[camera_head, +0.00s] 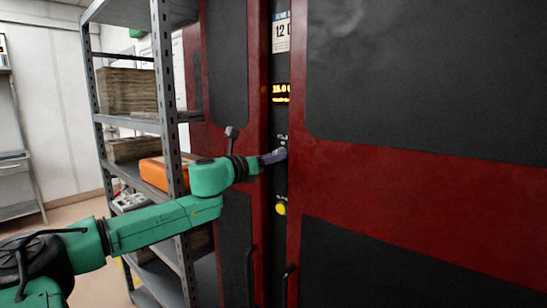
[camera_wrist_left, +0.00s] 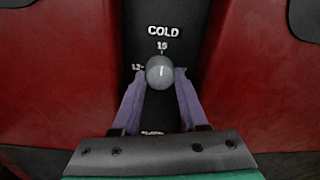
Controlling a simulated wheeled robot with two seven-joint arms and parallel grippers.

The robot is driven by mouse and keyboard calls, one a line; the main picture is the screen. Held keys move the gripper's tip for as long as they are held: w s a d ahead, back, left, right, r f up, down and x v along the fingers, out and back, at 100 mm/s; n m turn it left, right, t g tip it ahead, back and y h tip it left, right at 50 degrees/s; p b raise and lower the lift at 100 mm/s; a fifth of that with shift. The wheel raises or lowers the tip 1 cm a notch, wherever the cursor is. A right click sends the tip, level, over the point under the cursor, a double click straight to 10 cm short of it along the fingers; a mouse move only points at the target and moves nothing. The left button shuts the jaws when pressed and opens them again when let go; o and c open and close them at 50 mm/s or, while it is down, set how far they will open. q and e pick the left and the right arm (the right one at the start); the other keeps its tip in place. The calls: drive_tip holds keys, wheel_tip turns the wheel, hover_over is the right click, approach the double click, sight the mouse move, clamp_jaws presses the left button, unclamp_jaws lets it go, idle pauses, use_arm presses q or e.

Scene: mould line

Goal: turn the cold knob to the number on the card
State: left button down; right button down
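The cold knob (camera_wrist_left: 160,72) is a grey round knob on a black panel under the word COLD. My left gripper (camera_head: 277,156) reaches the panel. In the left wrist view its two purple fingers flank the knob with no clear gap on either side. In the head view the knob is hidden by the gripper. My right gripper is out of view.
Red and black cabinet doors (camera_head: 420,190) flank the narrow panel. A yellow button (camera_head: 281,208) is below the gripper, with dark door handles (camera_head: 251,275) lower down. A grey shelf rack (camera_head: 168,90) with stacks and an orange case (camera_head: 160,172) stands at the left, close behind my arm.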

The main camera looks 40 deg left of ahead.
use_arm(q)
drive_tip(key=shift+n, duration=0.3)
drive_tip(key=shift+d+n+y+b, duration=0.1)
drive_tip(key=shift+n+y+b, duration=0.35)
drive_tip(key=shift+n, duration=8.45)
drive_tip(key=c, duration=0.7)
unclamp_jaws()
